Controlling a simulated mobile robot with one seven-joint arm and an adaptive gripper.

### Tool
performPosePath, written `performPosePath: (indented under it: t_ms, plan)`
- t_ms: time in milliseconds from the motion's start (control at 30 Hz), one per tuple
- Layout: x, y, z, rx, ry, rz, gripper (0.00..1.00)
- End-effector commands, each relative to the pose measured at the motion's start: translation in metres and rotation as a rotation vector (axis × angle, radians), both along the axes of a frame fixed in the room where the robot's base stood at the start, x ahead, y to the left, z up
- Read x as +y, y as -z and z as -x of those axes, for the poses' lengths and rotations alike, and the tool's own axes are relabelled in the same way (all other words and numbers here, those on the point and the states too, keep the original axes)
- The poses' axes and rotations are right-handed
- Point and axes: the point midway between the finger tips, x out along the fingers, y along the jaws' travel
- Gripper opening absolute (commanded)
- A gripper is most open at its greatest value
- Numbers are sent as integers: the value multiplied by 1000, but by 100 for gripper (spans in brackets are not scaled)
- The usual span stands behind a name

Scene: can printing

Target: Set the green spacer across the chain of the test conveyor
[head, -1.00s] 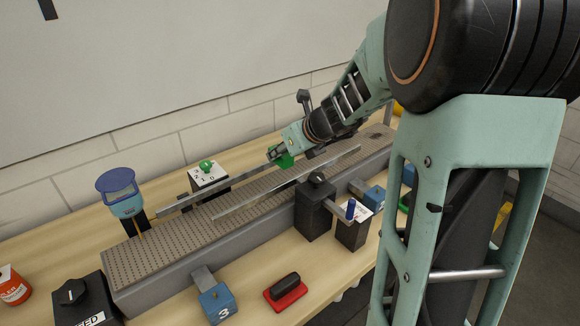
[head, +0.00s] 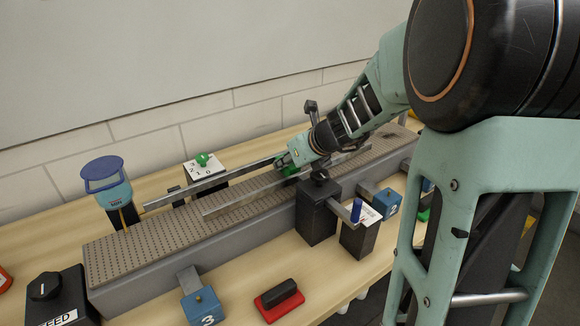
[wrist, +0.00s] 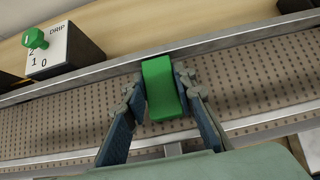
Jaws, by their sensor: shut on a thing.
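The green spacer (wrist: 162,88) is a block held between the two fingers of my gripper (wrist: 157,84). In the wrist view it lies lengthwise across the brown perforated chain (wrist: 60,128) of the test conveyor, between the two metal guide rails. Its far end is close to the far rail (wrist: 100,72). Whether it touches the chain cannot be told. In the head view my gripper (head: 285,162) reaches down over the conveyor, and only a little of the spacer (head: 290,171) shows. The chain (head: 130,250) is bare toward the left end.
A DRIP box (head: 203,170) with a green knob stands behind the conveyor, near a blue cup-like device (head: 105,185). A dark post (head: 317,215) with a knob stands in front, close to my gripper. A red-based black-handled block (head: 280,298) lies on the table.

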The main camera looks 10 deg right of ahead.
Motion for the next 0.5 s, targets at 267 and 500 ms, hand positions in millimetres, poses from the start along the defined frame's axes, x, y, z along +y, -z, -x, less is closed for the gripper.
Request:
performPosePath:
  t_ms: [267,500]
  plan:
    - [0,1,0,-1,0,0,0]
    - [0,9,0,0,-1,1,0]
